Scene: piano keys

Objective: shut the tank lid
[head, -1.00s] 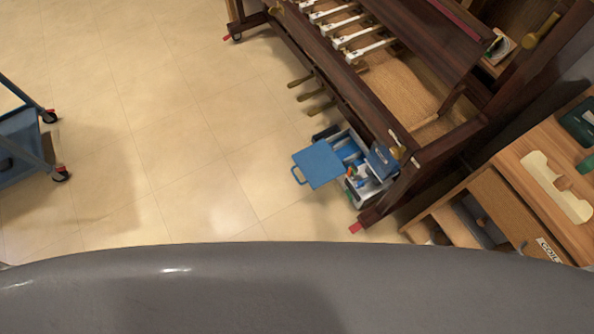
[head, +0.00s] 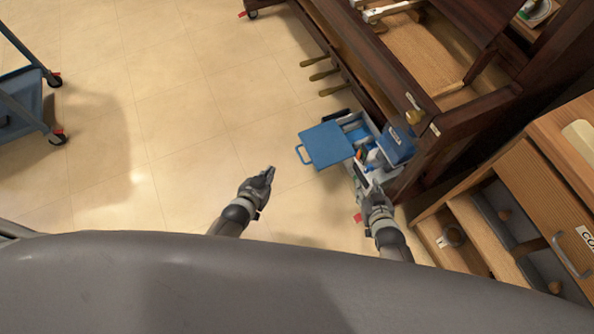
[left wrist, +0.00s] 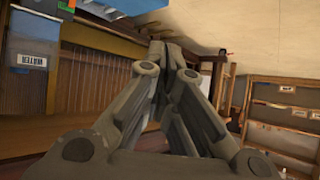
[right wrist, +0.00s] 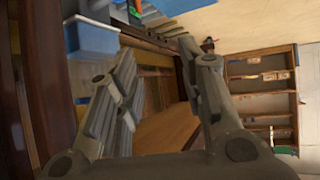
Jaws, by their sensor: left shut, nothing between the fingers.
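A flat blue panel with a loop handle (head: 326,146), which looks like the lid, sticks out to the left from an open grey-and-blue box (head: 387,172) beside the piano frame. A small blue block (head: 397,146) stands at the box's right. I cannot tell which part is the tank. My left gripper (head: 268,172) is shut and empty, left of and below the panel, apart from it. My right gripper (head: 370,184) is at the box's near edge; I cannot tell if it touches. In the right wrist view its fingers (right wrist: 160,75) are spread with nothing between them.
The dark wooden piano frame (head: 470,122) rises directly behind and right of the box. A wooden drawer cabinet (head: 480,235) stands at the right. A blue cart (head: 22,100) is at the far left. The tiled floor (head: 170,110) between is clear.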

